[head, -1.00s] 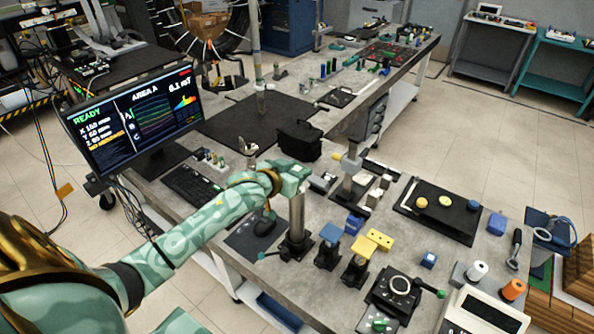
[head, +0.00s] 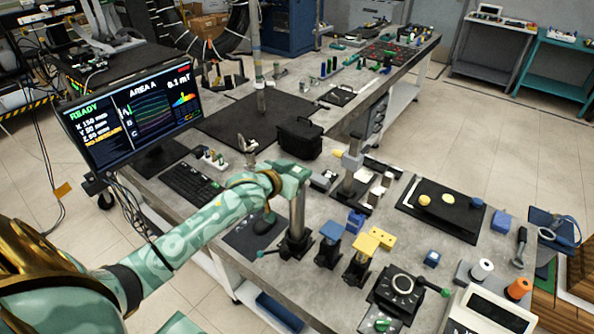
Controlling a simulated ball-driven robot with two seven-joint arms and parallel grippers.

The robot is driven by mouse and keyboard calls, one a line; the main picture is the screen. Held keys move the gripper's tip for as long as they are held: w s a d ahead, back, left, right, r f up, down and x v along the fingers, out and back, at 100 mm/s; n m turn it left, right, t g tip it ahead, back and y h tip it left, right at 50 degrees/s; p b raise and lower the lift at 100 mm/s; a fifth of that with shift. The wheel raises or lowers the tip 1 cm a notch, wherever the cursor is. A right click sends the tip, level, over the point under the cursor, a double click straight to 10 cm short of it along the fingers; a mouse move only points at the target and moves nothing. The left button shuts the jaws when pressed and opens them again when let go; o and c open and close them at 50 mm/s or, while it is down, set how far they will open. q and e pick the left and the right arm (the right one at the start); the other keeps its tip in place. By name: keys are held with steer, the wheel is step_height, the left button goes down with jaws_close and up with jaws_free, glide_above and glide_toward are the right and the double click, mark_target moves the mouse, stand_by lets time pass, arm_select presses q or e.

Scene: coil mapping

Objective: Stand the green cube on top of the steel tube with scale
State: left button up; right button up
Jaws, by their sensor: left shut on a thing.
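My left gripper (head: 288,172) is at the end of the mint-patterned arm that comes in from the left, at the middle of the bench. It is shut on a small green piece (head: 300,171), which I take to be the green cube; the gripper hides most of it. The scale marks are too small to read. My right gripper is not in view.
A blue-topped block (head: 331,231) and a yellow-topped block (head: 366,244) stand right of the tube. A grey post (head: 350,170) rises behind it. A black box (head: 300,138) stands farther back. A monitor (head: 135,118) and keyboard (head: 190,187) are at left.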

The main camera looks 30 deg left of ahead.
arm_select(q)
steer(key=shift+f, duration=0.4)
steer(key=o, duration=1.1)
steer(key=shift+c, duration=0.2)
